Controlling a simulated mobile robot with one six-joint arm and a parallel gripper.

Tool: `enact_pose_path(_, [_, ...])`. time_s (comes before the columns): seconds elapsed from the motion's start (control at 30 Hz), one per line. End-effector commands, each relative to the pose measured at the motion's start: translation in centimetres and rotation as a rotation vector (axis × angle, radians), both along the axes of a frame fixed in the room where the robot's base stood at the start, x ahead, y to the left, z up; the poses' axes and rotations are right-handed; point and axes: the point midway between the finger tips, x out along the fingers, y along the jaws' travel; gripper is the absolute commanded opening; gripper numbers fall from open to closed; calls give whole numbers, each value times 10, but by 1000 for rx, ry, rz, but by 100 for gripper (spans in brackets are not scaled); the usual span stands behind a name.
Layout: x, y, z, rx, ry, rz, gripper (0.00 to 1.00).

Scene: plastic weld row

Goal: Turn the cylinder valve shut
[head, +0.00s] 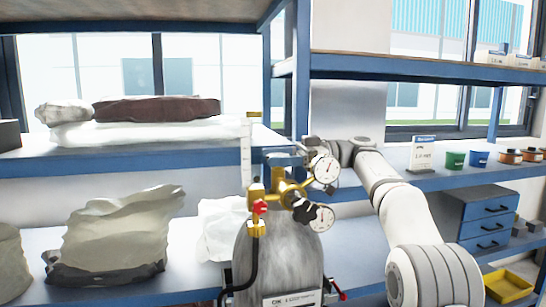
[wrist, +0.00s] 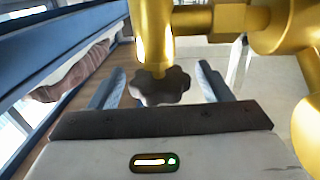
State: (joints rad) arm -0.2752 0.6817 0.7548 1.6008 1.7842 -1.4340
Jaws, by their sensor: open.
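The grey gas cylinder (head: 278,262) stands upright in front of the shelves, with a brass valve and regulator (head: 283,188) on top. In the wrist view a dark lobed handwheel (wrist: 158,87) sits at the end of a brass stem (wrist: 154,35). My gripper (wrist: 159,76) is open, with one finger on each side of the handwheel and visible gaps between. In the head view my gripper is at the top of the valve, where the handwheel is hard to make out. A red knob (head: 260,207) and a black knob (head: 305,211) sit lower on the brass fittings.
Two round gauges, an upper (head: 326,169) and a lower (head: 322,218), stick out right of the valve, close to my arm. A black hose (head: 252,268) hangs at the left. Blue-edged shelves behind hold wrapped bundles (head: 157,109), drawers (head: 488,222) and a yellow tray (head: 508,286).

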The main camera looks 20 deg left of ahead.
Motion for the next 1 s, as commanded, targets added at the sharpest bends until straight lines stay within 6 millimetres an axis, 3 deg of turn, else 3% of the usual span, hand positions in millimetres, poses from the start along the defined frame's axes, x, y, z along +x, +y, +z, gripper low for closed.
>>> enact_pose_path(0.17, [-7, 12, 1, 0, 0, 0, 72])
enact_pose_path(0.43, [-7, 12, 0, -1, 0, -2, 72])
enact_pose_path(1.0, [-6, 11, 0, -1, 0, -4, 28])
